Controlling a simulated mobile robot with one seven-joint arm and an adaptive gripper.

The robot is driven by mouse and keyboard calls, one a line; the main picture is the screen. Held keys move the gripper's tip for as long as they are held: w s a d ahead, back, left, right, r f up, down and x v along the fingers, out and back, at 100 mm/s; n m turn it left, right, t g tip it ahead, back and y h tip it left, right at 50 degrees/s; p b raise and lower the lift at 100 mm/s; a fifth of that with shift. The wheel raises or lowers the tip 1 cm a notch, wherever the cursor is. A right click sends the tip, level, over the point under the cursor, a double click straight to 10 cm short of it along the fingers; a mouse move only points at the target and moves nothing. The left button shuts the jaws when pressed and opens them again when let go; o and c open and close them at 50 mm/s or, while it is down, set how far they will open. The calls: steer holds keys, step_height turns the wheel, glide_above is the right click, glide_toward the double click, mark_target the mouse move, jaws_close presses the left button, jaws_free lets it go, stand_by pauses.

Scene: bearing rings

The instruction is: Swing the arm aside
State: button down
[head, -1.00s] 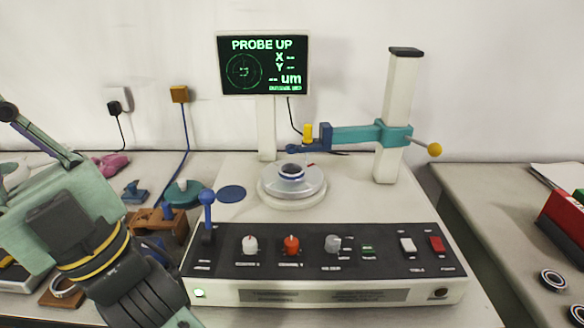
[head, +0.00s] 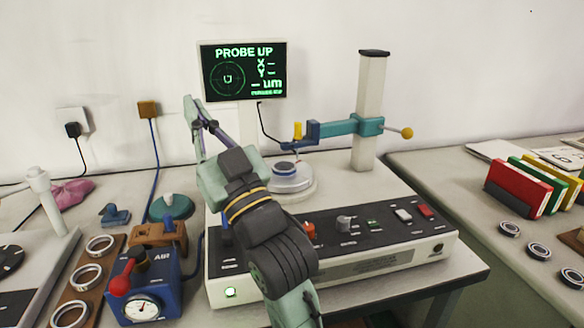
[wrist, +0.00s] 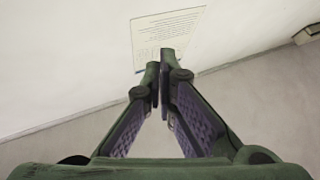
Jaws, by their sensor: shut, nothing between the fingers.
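The measuring machine (head: 440,262) stands on the bench with a white post (head: 369,100). Its teal swing arm (head: 338,127) reaches left from the post, with a yellow ball knob (head: 406,133) at the right end and a blue probe holder at the left end. That left end is above or just behind a ring (head: 285,167) on the round table (head: 302,190). The screen (head: 243,70) reads PROBE UP. My gripper (head: 189,103) points up, left of the screen's stand and apart from the swing arm. Its fingertips meet, empty, in the wrist view (wrist: 160,75).
My arm covers the left part of the control panel. A blue gauge box (head: 145,287), a wooden block (head: 160,234) and a board with several rings (head: 72,300) lie at left. Coloured folders (head: 520,187) and several rings are on the right bench.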

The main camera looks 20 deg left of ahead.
steer(key=w+d+f+m+h+b, duration=0.1)
steer(key=w+d+f+m+h, duration=0.1)
steer(key=w+d+f+h, duration=0.5)
steer(key=w+d+f+m+h+b, duration=0.1)
steer(key=w+d+f+m+h, duration=0.15)
steer(key=w+d+f, duration=0.45)
steer(key=shift+t, duration=0.3)
steer(key=p+x, duration=0.1)
steer(key=x, duration=0.2)
steer(key=f+p+x, duration=0.1)
steer(key=x, duration=0.3)
steer(key=f+p+x, duration=0.1)
steer(key=p+x, duration=0.1)
steer(key=x, duration=0.1)
steer(key=shift+w+a, duration=0.2)
steer(key=shift+w, duration=0.15)
